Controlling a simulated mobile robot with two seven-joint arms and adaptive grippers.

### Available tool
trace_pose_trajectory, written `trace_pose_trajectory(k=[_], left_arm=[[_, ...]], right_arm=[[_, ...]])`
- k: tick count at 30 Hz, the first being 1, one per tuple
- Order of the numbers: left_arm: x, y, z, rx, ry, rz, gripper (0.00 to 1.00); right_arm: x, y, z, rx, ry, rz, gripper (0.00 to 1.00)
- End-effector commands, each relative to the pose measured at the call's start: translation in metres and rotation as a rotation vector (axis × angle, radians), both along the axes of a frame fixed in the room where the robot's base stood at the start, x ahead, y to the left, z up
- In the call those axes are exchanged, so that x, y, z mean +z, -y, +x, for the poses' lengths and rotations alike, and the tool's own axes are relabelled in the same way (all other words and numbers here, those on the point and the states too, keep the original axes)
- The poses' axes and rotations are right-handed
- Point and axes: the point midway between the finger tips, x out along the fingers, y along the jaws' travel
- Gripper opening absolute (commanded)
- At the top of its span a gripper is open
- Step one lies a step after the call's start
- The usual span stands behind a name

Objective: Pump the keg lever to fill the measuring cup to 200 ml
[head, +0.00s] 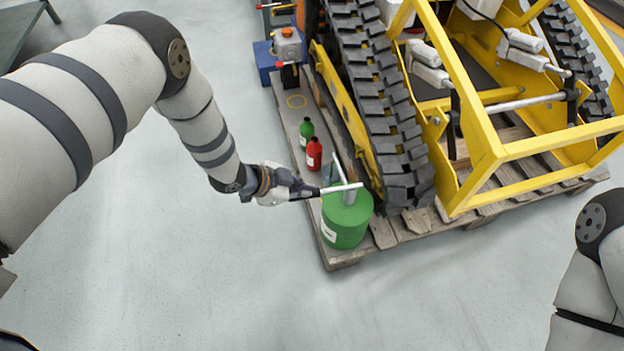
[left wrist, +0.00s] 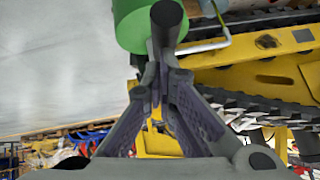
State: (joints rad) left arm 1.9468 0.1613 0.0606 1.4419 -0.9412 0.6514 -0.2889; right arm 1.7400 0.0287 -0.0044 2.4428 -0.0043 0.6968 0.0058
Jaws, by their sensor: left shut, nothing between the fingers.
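The green keg (head: 345,232) stands upright on the near corner of a wooden pallet. A pale lever bar (head: 342,188) lies across its top, with a dark grip towards my left gripper (head: 308,193). In the left wrist view, the dark grip (left wrist: 168,22) is just beyond the tips of my left gripper (left wrist: 160,75), in front of the keg (left wrist: 131,20). The fingers are shut and hold nothing; contact with the grip is unclear. A bent grey pipe (left wrist: 203,47) with a white end shows beside it. The measuring cup cannot be made out clearly. My right gripper is out of view.
A red bottle (head: 314,155) and a green bottle (head: 306,133) stand on the pallet (head: 340,257) behind the keg. A yellow tracked carrier (head: 490,150) with a dark track (head: 375,100) rises close to the keg's right. The grey floor left and in front is clear.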

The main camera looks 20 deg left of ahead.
Motion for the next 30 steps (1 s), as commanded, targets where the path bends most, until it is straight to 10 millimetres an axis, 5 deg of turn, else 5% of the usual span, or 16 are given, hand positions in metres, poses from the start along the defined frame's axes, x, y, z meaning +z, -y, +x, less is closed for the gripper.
trace_pose_trajectory(k=[1,9,30], left_arm=[[-0.019,-0.004,-0.007,0.004,0.002,-0.025,0.0],[-0.045,-0.009,-0.01,0.002,0.1,-0.164,0.0],[-0.06,-0.011,-0.01,0.001,0.101,-0.16,0.0]], right_arm=[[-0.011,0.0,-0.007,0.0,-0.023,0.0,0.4],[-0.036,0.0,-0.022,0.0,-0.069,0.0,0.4],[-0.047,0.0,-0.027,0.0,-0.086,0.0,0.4]])
